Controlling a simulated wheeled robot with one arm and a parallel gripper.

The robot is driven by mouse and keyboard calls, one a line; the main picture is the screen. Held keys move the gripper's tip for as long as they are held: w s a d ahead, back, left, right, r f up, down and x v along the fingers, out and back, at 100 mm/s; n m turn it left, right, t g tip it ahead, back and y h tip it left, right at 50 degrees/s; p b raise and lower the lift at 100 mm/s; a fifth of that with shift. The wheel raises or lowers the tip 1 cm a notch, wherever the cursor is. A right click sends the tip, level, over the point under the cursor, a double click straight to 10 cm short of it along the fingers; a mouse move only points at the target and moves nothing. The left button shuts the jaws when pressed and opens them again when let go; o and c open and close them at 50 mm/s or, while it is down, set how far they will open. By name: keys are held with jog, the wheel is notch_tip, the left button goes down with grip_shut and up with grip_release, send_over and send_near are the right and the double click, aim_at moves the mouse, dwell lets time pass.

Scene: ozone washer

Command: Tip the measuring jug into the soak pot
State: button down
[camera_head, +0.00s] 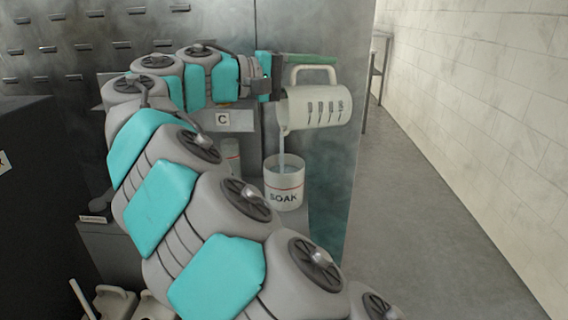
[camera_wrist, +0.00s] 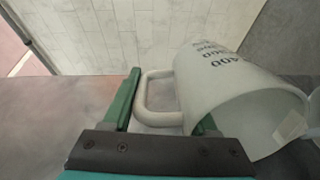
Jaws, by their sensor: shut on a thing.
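The measuring jug (camera_head: 318,108) is white with dark markings and lies tilted on its side, its mouth toward the left. A pale stream runs from its mouth down into the soak pot (camera_head: 285,188), a white pot with a red line and the word SOAK. My gripper (camera_head: 283,76) is shut on the jug's handle, above the pot. In the wrist view the green fingers of my gripper (camera_wrist: 163,112) lie on both sides of the handle, and the jug (camera_wrist: 225,90) shows its open mouth.
A sign marked C (camera_head: 223,119) is on a grey ledge behind my arm. A smaller white container (camera_head: 231,155) stands left of the pot, partly hidden. A grey metal panel (camera_head: 335,190) rises right of the pot. Open floor (camera_head: 420,230) lies beyond, beside a white wall.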

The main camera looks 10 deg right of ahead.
aim_at(340, 112)
jog(key=shift+a+r, duration=0.15)
jog(key=shift+r, duration=0.05)
dwell(0.3)
jog(key=d+f+y, duration=0.2)
jog(key=f, duration=0.1)
jog(key=f+y, duration=0.1)
jog(key=shift+w+d+f+g+y, duration=0.2)
jog(key=shift+d+f+g+y, duration=0.1)
jog(key=shift+d, duration=0.1)
jog(key=shift+w+d+f+y, duration=0.15)
jog(key=shift+d+f+y, duration=0.25)
jog(key=shift+f+y, duration=0.3)
jog(key=shift+w+d+f+y, duration=0.1)
jog(key=shift+d+f+y, duration=0.3)
jog(key=shift+f+y, duration=0.3)
jog(key=shift+d+f+g+y, duration=0.3)
jog(key=shift+d+g+y, duration=0.1)
jog(key=shift+y, duration=0.6)
jog(key=w+d+f+g+y, duration=0.1)
jog(key=d+f+y, duration=0.4)
jog(key=f+y, duration=0.3)
jog(key=shift+d+f+g+y, duration=0.15)
jog(key=shift+f+g+y, duration=0.2)
jog(key=shift+f, duration=1.45)
